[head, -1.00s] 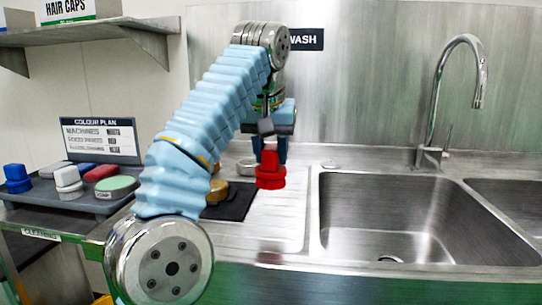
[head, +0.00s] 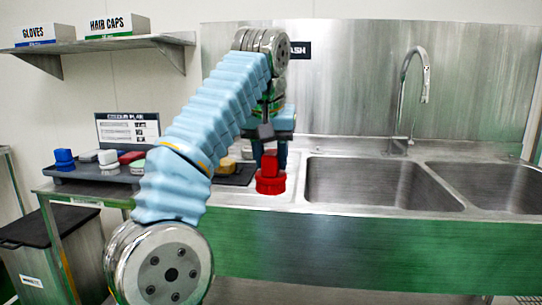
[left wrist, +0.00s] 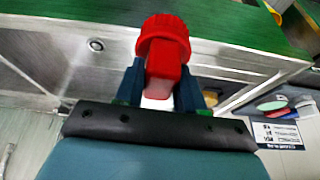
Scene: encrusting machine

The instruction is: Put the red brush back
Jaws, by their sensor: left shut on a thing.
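The red brush (head: 270,177) has a block handle and a round ribbed head. My left gripper (head: 270,150) is shut on its handle and holds it head down near the front edge of the sink counter. In the left wrist view the red brush (left wrist: 162,45) sits between the two dark fingers of the gripper (left wrist: 160,88). A grey cleaning tray (head: 105,174) on the counter at the left holds a blue brush (head: 64,158), a white brush (head: 107,158) and coloured pads. My right gripper is not in view.
A dark mat (head: 238,174) with a yellowish object (head: 227,164) lies behind my left arm. A colour plan sign (head: 128,130) stands behind the tray. Two sink basins (head: 380,185) are at the right. A dark-lidded bin (head: 45,228) stands below at the left.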

